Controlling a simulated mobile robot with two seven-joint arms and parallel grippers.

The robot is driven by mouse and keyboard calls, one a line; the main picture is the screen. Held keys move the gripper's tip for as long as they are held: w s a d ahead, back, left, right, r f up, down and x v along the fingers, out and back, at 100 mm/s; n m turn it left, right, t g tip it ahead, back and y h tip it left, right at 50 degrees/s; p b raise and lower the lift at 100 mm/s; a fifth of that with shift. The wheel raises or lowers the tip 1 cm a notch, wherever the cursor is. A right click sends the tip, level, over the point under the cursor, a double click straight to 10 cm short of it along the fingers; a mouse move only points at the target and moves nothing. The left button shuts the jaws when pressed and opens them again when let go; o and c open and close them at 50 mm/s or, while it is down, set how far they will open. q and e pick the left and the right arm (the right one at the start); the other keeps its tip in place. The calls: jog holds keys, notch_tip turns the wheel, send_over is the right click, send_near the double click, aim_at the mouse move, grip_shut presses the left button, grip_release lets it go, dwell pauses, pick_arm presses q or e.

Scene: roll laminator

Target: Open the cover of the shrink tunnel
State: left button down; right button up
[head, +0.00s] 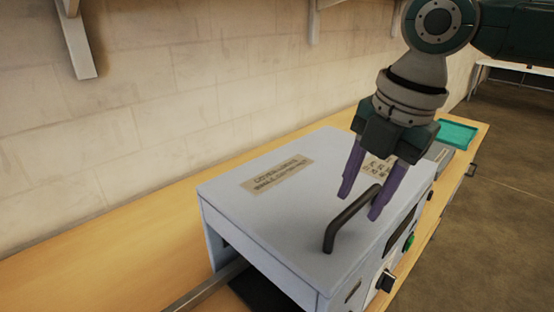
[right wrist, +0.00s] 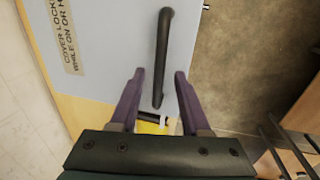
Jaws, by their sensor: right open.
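The shrink tunnel is a pale blue-grey box on the wooden bench. Its cover (head: 290,215) lies flat on top and looks shut. A dark bar handle (head: 346,224) stands on the cover near its right side. My right gripper (head: 359,207) has purple fingers, points down and is open at the far part of the handle. In the right wrist view, the handle (right wrist: 162,45) runs up from between the open fingers (right wrist: 160,74), with a gap on each side. Whether the fingertips touch the cover is unclear. My left gripper is not in view.
The tunnel's side panel carries a black knob (head: 386,281) and a green button (head: 409,242). A teal tray (head: 458,133) sits beyond the tunnel. A brick wall (head: 200,100) with shelf brackets (head: 77,40) runs behind the bench (head: 60,272). Open floor lies to the right.

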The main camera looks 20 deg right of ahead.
jog(key=shift+f, duration=0.15)
grip_shut()
dwell(1.4)
